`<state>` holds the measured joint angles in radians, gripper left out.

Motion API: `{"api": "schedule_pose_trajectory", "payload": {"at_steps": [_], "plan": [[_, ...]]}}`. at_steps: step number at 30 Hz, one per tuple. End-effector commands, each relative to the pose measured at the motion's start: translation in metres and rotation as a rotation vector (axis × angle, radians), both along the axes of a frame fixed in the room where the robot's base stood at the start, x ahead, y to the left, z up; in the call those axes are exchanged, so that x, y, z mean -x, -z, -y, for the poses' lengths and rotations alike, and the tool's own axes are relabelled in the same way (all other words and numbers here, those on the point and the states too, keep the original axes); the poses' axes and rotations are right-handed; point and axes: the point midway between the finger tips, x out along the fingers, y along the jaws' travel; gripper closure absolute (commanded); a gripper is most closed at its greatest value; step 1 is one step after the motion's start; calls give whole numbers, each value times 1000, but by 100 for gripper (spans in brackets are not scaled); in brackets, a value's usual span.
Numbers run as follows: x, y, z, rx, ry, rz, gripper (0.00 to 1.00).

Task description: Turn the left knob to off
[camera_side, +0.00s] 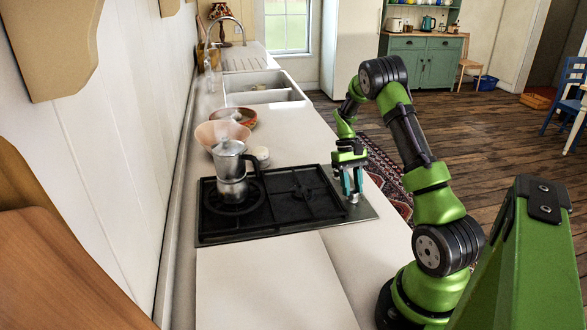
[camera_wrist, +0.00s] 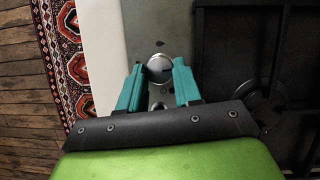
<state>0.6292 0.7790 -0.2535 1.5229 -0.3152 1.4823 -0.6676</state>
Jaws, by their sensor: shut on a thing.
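The black gas hob (camera_side: 270,212) is set in the white counter, with a steel strip along its right side. A small silver knob (camera_side: 353,198) stands on that strip, directly below my gripper (camera_side: 351,185). In the wrist view the round top of the knob (camera_wrist: 159,67) sits between the two teal fingertips of my gripper (camera_wrist: 160,75), which are shut on it.
A metal moka pot (camera_side: 230,168) stands on the left burner. Behind it are a pinkish bowl (camera_side: 222,131), a brown pan (camera_side: 243,117) and a small white cup (camera_side: 262,155). The counter (camera_side: 270,285) in front of the hob is clear. A patterned rug (camera_wrist: 66,60) lies on the floor.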

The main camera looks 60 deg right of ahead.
Motion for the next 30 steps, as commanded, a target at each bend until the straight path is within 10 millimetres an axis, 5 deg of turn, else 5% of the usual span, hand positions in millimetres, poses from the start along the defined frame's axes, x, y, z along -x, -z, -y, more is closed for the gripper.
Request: {"api": "schedule_pose_trajectory", "payload": {"at_steps": [21, 22, 26, 30], "plan": [[0, -1, 0, -1, 77, 2, 97], [0, -1, 0, -1, 77, 2, 64], [0, -1, 0, 0, 77, 1, 44], [0, 0, 0, -1, 76, 1, 41]]}}
